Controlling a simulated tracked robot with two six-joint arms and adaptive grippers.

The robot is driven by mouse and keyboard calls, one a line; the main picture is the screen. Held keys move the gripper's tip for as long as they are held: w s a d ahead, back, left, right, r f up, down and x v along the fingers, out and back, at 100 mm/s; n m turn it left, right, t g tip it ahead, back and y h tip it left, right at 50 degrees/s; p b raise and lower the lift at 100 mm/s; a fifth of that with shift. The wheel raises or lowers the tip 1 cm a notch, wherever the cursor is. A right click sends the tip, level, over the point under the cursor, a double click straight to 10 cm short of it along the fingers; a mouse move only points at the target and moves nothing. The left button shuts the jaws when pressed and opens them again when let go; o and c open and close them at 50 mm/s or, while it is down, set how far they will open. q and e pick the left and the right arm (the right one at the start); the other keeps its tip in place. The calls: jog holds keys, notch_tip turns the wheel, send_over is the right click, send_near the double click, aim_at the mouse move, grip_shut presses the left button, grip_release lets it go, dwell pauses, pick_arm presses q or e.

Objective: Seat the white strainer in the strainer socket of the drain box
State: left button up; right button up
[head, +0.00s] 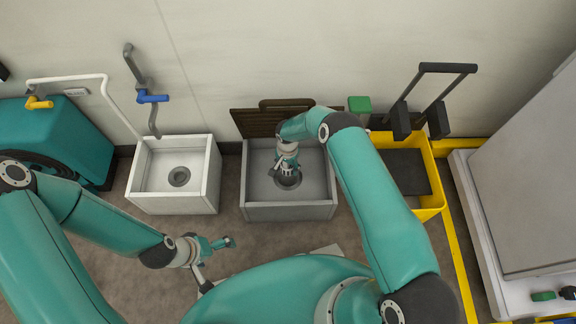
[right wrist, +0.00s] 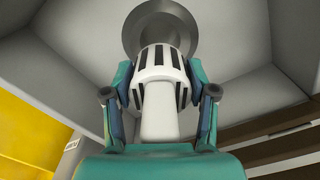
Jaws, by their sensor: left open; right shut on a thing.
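The white strainer (right wrist: 158,92), a slotted cap on a pale stem, is between the fingers of my right gripper (right wrist: 160,76), which is shut on it. The grey round strainer socket (right wrist: 188,22) lies just beyond the strainer's slotted end. The strainer overlaps the socket in this view, so I cannot tell whether they touch. In the head view my right gripper (head: 282,170) reaches down inside the drain box (head: 318,211), over the socket (head: 291,182), and largely hides the strainer. My left gripper (head: 222,243) is open and empty, low in front of the boxes.
A second white box (head: 172,203) with a round drain stands to the left. A yellow bin (head: 438,172) is to the right. A dark slatted board (head: 258,121) and a green-topped block (head: 359,104) are behind the drain box. Floor between the boxes is clear.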

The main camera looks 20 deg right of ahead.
jog(key=shift+f+b, duration=2.4)
jog(key=shift+f, duration=0.25)
jog(key=shift+b, duration=0.6)
jog(key=shift+f+b, duration=1.3)
jog(key=shift+b, duration=0.05)
jog(key=o, duration=1.4)
jog(key=shift+r, duration=0.1)
notch_tip(320, 180, up, 12)
jog(key=shift+f, duration=0.1)
